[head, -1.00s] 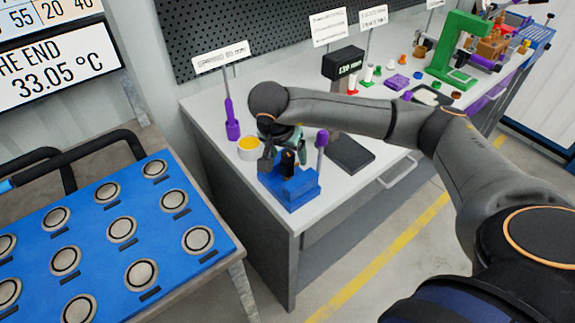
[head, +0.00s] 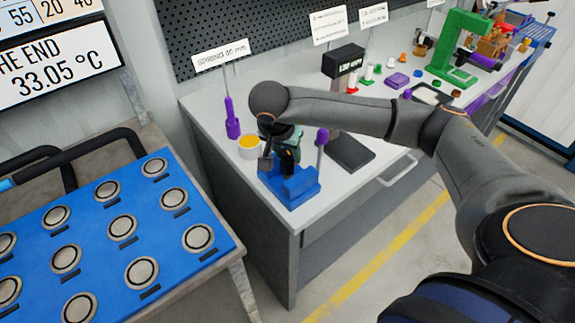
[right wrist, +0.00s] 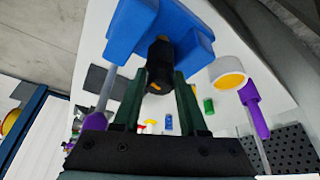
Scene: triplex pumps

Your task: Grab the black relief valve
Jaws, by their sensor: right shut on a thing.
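The black relief valve (right wrist: 159,62) stands in the blue holder (right wrist: 172,22) in the right wrist view, with a small orange mark on it. In the head view the blue holder (head: 297,189) sits at the near left corner of the workbench. My right gripper (right wrist: 160,74) is shut on the valve, its two dark green fingers on either side. In the head view my right gripper (head: 283,153) comes down from above and hides much of the valve. My left gripper is not in view.
A purple-handled tool (head: 321,139) stands upright at the holder. A white cup with yellow contents (head: 249,152) and a purple tool (head: 232,124) are behind to the left. A blue panel table (head: 85,235) is at left.

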